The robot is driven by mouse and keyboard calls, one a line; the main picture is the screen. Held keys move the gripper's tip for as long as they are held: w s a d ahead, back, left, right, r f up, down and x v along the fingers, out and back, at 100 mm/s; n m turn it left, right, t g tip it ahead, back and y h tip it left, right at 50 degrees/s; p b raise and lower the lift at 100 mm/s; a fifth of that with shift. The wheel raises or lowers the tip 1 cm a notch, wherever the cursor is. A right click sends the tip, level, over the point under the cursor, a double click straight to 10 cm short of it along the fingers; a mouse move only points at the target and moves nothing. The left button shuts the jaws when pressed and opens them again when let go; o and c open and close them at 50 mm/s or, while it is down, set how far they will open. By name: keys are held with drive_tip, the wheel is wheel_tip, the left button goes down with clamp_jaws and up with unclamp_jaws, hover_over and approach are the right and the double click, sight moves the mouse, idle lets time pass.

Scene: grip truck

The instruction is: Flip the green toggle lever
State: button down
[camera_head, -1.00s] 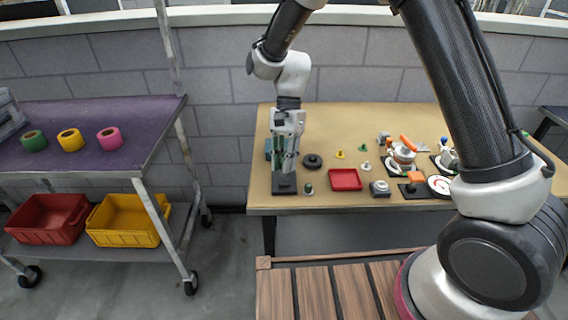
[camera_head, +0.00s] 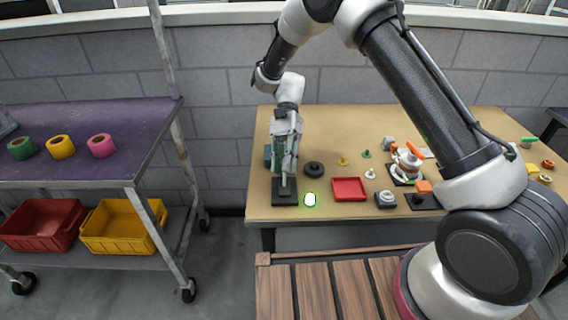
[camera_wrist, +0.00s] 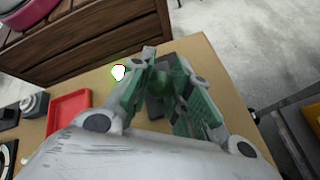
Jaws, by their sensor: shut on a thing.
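The green toggle lever shows its round green knob (camera_wrist: 162,84) between my fingertips in the wrist view. Its dark base (camera_head: 285,197) stands at the front left of the wooden table in the head view, with most of the lever hidden by my gripper. My gripper (camera_head: 286,165) is directly above that base, pointing down. In the wrist view my gripper (camera_wrist: 163,80) has its green-padded fingers around the knob. A small lamp (camera_head: 310,199) just right of the base glows white-green; it also shows bright in the wrist view (camera_wrist: 118,72).
A red tray (camera_head: 349,189), a black round piece (camera_head: 314,169) and a grey button box (camera_head: 386,200) lie to the right on the table. A purple-topped cart (camera_head: 85,150) stands at left.

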idle(0.3)
drive_tip(key=c, duration=1.3)
unclamp_jaws()
drive_tip(key=shift+o, duration=0.2)
drive_tip(key=shift+w, duration=0.1)
drive_tip(key=v, duration=1.1)
drive_tip(key=shift+w+f, duration=0.1)
drive_tip(key=shift+w, duration=0.05)
drive_tip(key=shift+w+r, duration=0.25)
drive_tip(key=shift+w, duration=0.05)
drive_tip(key=shift+d, duration=0.1)
